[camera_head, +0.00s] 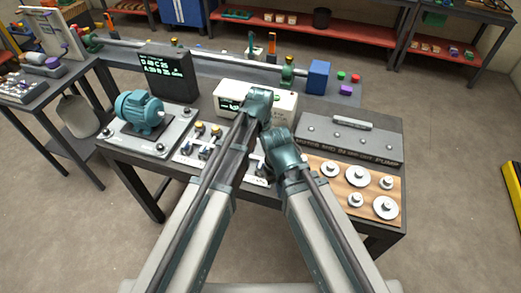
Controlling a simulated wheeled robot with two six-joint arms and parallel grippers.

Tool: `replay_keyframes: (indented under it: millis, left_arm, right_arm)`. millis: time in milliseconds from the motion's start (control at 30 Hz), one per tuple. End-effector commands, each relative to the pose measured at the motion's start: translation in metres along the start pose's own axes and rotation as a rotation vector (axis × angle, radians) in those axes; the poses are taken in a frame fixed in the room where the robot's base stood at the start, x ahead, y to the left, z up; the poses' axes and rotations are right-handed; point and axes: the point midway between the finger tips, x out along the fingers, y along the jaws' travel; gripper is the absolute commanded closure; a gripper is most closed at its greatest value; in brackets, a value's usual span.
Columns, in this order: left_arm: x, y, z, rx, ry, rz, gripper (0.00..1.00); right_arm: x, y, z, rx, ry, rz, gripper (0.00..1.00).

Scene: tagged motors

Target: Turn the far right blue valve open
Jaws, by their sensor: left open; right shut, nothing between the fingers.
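A pipe runs along the back of the bench, with several fittings on it. A green valve body with a brass-coloured top (288,61) sits near its right end, beside a blue block (319,77). I cannot make out a separate blue valve handle. My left gripper (259,97) is open, in front of the white box and nearer me than the pipe. My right gripper (278,136) is shut and empty, lower and slightly right of the left one. The fingertips of both are hard to make out.
A white device (283,98) and a dark screen (168,75) stand on the bench. A teal motor (139,109) is at left. A grey pump plate (350,138) and a wooden board with several metal discs (336,185) fill the right. Small coloured buttons (346,90) lie right of the blue block.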

Motion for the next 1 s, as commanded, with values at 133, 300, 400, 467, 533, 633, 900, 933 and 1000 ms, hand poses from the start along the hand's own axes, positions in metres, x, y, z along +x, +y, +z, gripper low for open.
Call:
replay_keyframes:
  millis: [133, 300, 400, 467, 533, 633, 900, 933, 1000]
  left_arm:
    - [-0.032, 0.0, 0.0, 0.0, 0.0, 0.0, 0.31]
    - [-0.058, 0.0, 0.0, 0.0, 0.0, 0.0, 0.31]
    - [-0.067, 0.0, 0.0, 0.0, 0.0, 0.0, 0.31]
    - [-0.07, 0.0, 0.0, 0.0, 0.0, 0.0, 0.31]
    - [-0.072, 0.0, 0.0, 0.0, 0.0, 0.0, 0.31]
    - [-0.072, 0.0, 0.0, 0.0, 0.0, 0.0, 0.31]
    - [-0.068, 0.002, 0.011, -0.007, -0.004, -0.003, 0.31]
    - [-0.066, 0.004, 0.02, -0.015, -0.007, -0.007, 0.31]
    - [-0.058, 0.01, 0.052, -0.043, -0.018, -0.022, 0.31]
  right_arm:
    - [-0.032, 0.003, 0.002, -0.001, 0.0, 0.0, 1.0]
    - [-0.057, 0.005, 0.003, -0.002, 0.0, 0.0, 1.0]
    - [-0.067, 0.006, 0.004, -0.002, 0.0, 0.0, 1.0]
    - [-0.07, 0.007, 0.004, -0.002, 0.0, 0.0, 1.0]
    - [-0.072, 0.007, 0.004, -0.003, 0.0, 0.0, 1.0]
    - [-0.071, 0.007, 0.004, -0.003, 0.0, 0.0, 1.0]
    - [-0.068, 0.006, 0.004, -0.003, 0.0, 0.0, 1.0]
    - [-0.065, 0.006, 0.004, -0.003, 0.0, 0.0, 1.0]
    - [-0.058, 0.005, 0.003, -0.005, 0.0, 0.0, 1.0]
